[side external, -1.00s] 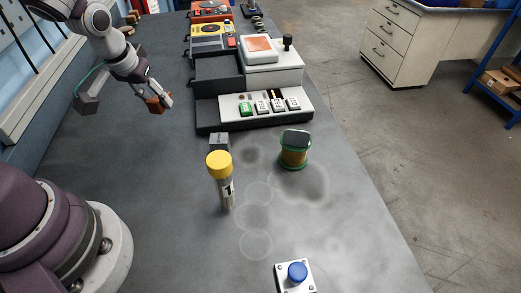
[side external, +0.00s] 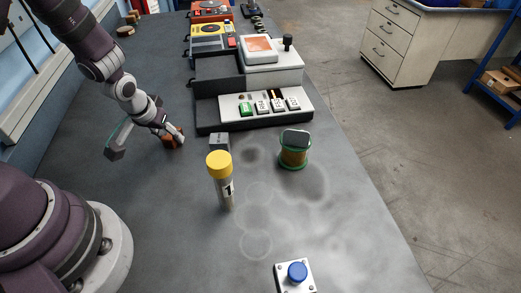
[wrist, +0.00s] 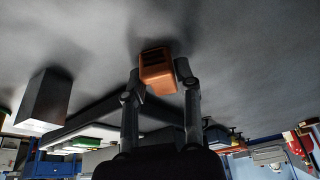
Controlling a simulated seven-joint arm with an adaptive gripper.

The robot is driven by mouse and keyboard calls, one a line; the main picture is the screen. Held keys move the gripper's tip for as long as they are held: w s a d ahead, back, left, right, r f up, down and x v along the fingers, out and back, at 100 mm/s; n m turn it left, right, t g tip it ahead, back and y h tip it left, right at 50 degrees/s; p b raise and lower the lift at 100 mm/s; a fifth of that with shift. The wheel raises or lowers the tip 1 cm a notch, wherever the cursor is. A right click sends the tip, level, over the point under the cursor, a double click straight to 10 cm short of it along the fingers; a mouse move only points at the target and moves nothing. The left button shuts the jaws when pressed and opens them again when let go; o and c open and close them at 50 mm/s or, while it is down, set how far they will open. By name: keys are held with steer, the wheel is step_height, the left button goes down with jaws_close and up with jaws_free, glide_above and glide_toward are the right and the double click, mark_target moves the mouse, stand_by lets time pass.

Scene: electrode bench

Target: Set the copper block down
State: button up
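The copper block (side external: 172,141) is at the left of the bench in the side external view, low over or on the grey bench top (side external: 150,205). In the wrist view the copper block (wrist: 158,72) sits between the two fingertips, its far end sticking out past them. My gripper (wrist: 159,78) appears shut on the block, with a finger close against each side. In the side external view my gripper (side external: 168,133) points down toward the bench. I cannot tell whether the block's underside touches the surface.
A grey block (side external: 219,141) stands right of my gripper, with a yellow-capped tube (side external: 222,182) nearer the camera. A green-rimmed spool (side external: 294,152) and a stepped instrument (side external: 250,118) are farther right. A blue button (side external: 297,272) is in front.

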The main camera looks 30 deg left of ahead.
steer(key=o, duration=0.4)
steer(key=s+d+r+m, duration=0.1)
steer(key=s+d+r, duration=0.1)
steer(key=r, duration=0.5)
steer(key=s+d+r+m+t+h, duration=0.1)
steer(key=s+d+r+m, duration=0.1)
steer(key=s+r, duration=0.2)
steer(key=s+d+r+m, duration=0.1)
steer(key=s+d+r, duration=0.1)
steer(key=r, duration=0.7)
steer(key=shift+s+d+r+h, duration=0.15)
steer(key=shift+s+r+h, duration=0.05)
steer(key=shift+s, duration=0.25)
steer(key=shift+s+d+r+h, duration=0.15)
steer(key=shift+s+h, duration=0.05)
steer(key=shift+s, duration=0.25)
